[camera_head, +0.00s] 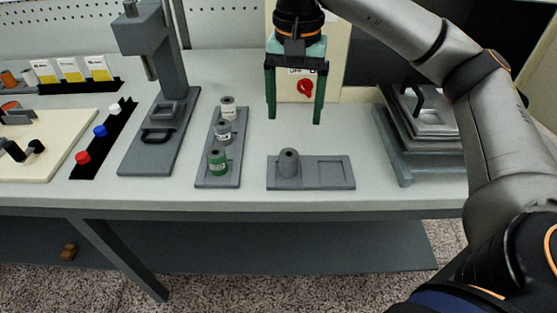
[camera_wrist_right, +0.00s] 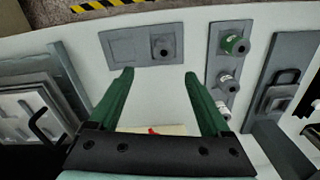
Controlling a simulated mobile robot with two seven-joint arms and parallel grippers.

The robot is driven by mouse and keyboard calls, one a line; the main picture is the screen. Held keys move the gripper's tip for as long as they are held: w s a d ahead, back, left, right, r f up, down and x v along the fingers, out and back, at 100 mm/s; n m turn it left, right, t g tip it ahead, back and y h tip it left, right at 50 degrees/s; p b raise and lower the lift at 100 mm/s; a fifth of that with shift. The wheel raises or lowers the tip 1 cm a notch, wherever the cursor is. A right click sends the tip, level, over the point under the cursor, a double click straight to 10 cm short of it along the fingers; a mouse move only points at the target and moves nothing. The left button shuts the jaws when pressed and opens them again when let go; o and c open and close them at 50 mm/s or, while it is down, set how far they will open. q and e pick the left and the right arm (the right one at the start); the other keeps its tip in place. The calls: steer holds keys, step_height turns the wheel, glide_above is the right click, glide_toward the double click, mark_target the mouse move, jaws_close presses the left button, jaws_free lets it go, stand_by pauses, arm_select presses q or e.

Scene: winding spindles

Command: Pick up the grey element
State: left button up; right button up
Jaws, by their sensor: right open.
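A grey cylindrical element (camera_head: 289,163) with a hole in its top stands upright in the left recess of a flat grey tray (camera_head: 322,172). In the right wrist view the element (camera_wrist_right: 163,47) shows just beyond the fingertips. My right gripper (camera_head: 294,119) points down, open and empty, above the table behind the tray, apart from the element. Its two green fingers also show in the right wrist view (camera_wrist_right: 159,75). My left gripper is out of view.
A grey holder (camera_head: 204,178) left of the tray carries a green spool (camera_head: 217,162), a grey labelled spool (camera_head: 223,132) and a white one (camera_head: 228,108). A press (camera_head: 160,50) stands further left. Stacked grey plates (camera_head: 408,165) lie right. A red switch (camera_head: 305,87) is behind the gripper.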

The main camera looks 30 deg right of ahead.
glide_above(289, 154)
steer(key=f, duration=0.5)
steer(key=shift+s+d, duration=0.2)
steer(key=shift+d, duration=0.15)
steer(key=shift+w+a+f, duration=0.1)
steer(key=shift+a+f, duration=0.1)
steer(key=shift+f, duration=1.4)
steer(key=shift+w+a+f, duration=0.1)
steer(key=shift+a+f, duration=0.05)
steer(key=shift+f, duration=1.4)
jaws_close()
